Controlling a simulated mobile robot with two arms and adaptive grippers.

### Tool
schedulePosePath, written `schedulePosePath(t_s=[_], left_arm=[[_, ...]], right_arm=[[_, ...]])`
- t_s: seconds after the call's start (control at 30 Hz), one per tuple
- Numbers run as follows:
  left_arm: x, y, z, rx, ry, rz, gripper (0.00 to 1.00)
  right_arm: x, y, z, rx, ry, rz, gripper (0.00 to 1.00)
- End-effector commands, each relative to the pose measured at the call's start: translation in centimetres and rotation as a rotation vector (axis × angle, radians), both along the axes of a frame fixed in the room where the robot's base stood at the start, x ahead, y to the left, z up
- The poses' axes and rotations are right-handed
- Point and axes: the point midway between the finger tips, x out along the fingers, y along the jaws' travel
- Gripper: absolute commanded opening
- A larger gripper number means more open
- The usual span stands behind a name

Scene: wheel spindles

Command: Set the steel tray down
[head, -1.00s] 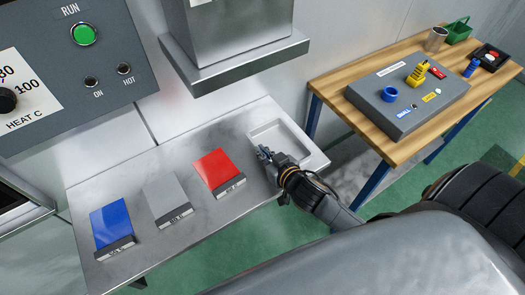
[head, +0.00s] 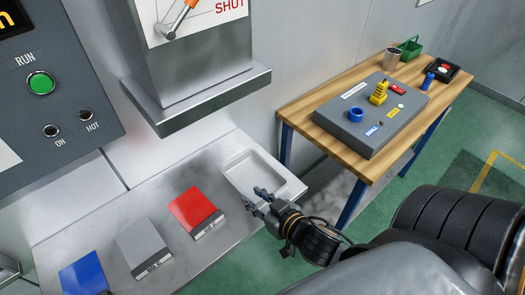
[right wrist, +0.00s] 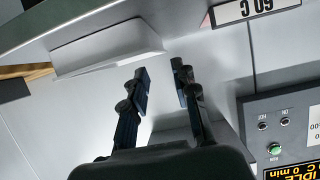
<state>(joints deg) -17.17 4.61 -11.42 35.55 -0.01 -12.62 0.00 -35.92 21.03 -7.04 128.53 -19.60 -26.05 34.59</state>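The steel tray (head: 240,164) is a shallow, pale rectangular dish at the right end of the steel shelf (head: 75,215). It appears to rest flat there. My right gripper (head: 259,196) is by the tray's front edge, and its fingers overlap the tray in the head view. In the right wrist view the two fingers (right wrist: 163,84) stand apart with nothing between them. The tray also shows there (right wrist: 105,46), beyond and left of the fingertips. I cannot tell whether a finger touches it. My left gripper is not in view.
Red (head: 193,207), grey (head: 145,243) and blue (head: 83,278) labelled blocks stand on the shelf left of the tray. A steel housing (head: 190,60) overhangs the shelf behind. A wooden bench (head: 320,140) with a grey fixture box (head: 355,137) stands to the right.

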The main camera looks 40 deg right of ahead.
Motion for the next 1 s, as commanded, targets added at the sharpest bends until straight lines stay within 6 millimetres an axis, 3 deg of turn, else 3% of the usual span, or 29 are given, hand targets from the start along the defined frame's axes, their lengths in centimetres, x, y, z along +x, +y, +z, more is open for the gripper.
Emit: schedulePosePath(t_s=[0.1, 0.3, 1.0], left_arm=[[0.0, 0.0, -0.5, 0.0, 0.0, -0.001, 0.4], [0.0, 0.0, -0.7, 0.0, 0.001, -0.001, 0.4], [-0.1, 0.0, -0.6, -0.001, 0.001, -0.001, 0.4]], right_arm=[[-1.7, -0.1, 0.5, 0.001, 0.002, 0.0, 0.28], [-2.9, -0.2, 1.2, 0.0, 0.0, 0.0, 0.28], [-3.1, -0.4, 1.0, -0.008, 0.028, -0.02, 0.28]])
